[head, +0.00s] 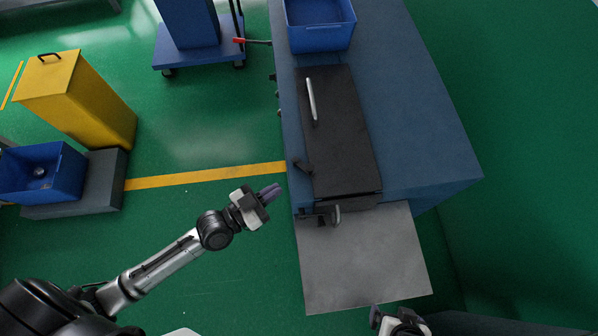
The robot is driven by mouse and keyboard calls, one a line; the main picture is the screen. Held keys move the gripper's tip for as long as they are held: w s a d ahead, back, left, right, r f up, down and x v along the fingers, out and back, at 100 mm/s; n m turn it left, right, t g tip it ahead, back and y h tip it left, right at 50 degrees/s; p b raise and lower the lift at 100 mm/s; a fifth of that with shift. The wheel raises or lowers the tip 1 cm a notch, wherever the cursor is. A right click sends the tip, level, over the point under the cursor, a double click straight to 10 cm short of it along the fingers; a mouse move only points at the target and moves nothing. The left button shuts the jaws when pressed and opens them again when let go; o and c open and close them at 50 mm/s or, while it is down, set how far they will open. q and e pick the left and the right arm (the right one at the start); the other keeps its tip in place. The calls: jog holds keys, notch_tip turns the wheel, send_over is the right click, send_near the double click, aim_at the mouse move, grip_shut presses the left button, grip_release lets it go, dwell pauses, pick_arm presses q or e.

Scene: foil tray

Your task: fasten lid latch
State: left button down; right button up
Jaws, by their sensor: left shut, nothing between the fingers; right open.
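A long black case with a flat dark lid (345,140) lies on the blue bench. A pale bar handle (312,100) stands on the lid's far part. A small black lever-like part (303,167) sits on the case's left side. A grey metal latch-like piece (337,215) is at the near end; whether it is fastened cannot be told. My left gripper (270,193) is shut and empty, left of the case and apart from it. My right gripper (377,314) is at the bottom edge, open, partly cut off by the frame, near the grey plate's near edge.
A grey plate (365,265) extends from the bench's near end. A blue bin (320,38) stands on the bench (425,130) beyond the case. On the green floor at left are a yellow bin (85,105), a blue crate (70,175) and a blue cart (190,55).

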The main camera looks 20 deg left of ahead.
aim_at(307, 171)
pick_arm(q)
jog(key=x, duration=0.8)
jog(key=shift+d, duration=0.1)
